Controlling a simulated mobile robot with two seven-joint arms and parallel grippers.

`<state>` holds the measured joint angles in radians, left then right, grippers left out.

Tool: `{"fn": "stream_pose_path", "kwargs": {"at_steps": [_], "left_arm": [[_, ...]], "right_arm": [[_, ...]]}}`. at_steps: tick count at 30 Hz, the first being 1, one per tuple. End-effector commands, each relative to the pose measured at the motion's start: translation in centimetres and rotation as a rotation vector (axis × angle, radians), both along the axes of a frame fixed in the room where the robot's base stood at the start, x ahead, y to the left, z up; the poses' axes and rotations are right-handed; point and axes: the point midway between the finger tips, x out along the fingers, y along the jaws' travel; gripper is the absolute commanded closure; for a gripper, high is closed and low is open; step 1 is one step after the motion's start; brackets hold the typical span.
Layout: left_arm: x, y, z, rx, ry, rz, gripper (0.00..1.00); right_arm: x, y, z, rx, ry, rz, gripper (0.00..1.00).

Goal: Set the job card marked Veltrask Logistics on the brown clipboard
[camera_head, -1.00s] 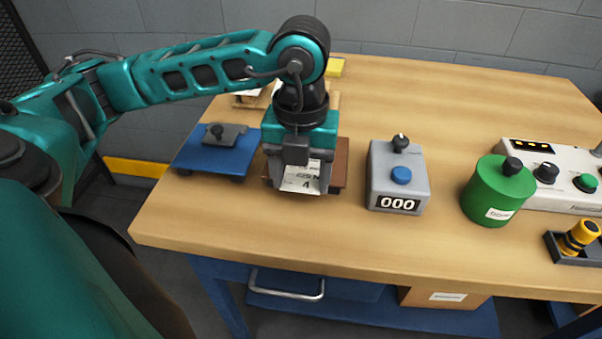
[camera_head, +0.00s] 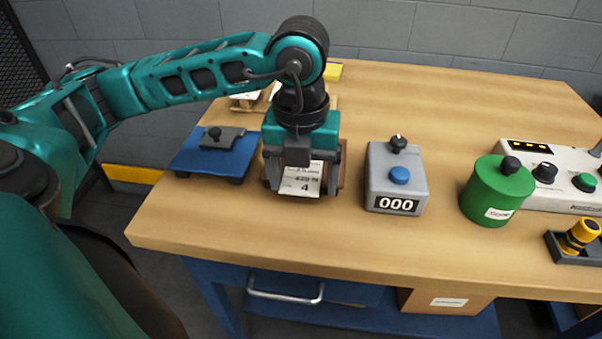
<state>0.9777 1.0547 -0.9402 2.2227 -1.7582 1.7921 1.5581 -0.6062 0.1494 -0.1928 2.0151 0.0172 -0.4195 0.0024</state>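My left gripper (camera_head: 302,184) points down over the brown clipboard (camera_head: 345,172), left of the grey counter box. Its two fingers are spread apart, one on each side of a white printed card (camera_head: 299,189). The card lies over the clipboard and appears to rest on it. A large "4" shows on the card; the company name cannot be read. The gripper hides most of the clipboard and the card's far part. My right gripper is not in view.
A blue clipboard (camera_head: 190,160) with a grey clip lies to the left. The grey box (camera_head: 382,188) reading 000, a green canister (camera_head: 487,205) and a control panel (camera_head: 529,190) stand to the right. More cards lie behind the gripper, partly hidden.

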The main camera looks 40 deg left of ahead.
Motion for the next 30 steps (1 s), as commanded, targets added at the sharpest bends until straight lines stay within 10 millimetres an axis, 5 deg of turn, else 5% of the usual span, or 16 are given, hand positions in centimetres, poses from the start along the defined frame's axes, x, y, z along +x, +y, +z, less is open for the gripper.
{"fn": "stream_pose_path", "kwargs": {"at_steps": [1, 11, 24, 30], "left_arm": [[-0.6, 0.2, -1.5, 0.01, 0.04, 0.0, 0.1], [-0.7, 0.3, -0.5, 0.014, 0.041, 0.001, 0.1], [-0.5, 0.1, 8.9, 0.012, 0.03, -0.002, 0.1], [-0.6, 0.1, 11.7, 0.012, 0.03, -0.003, 0.1]], "right_arm": [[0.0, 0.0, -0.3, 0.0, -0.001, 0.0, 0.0], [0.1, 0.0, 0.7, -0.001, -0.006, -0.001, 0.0], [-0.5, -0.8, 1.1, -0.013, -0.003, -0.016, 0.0], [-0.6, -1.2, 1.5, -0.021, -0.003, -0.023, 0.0]]}}
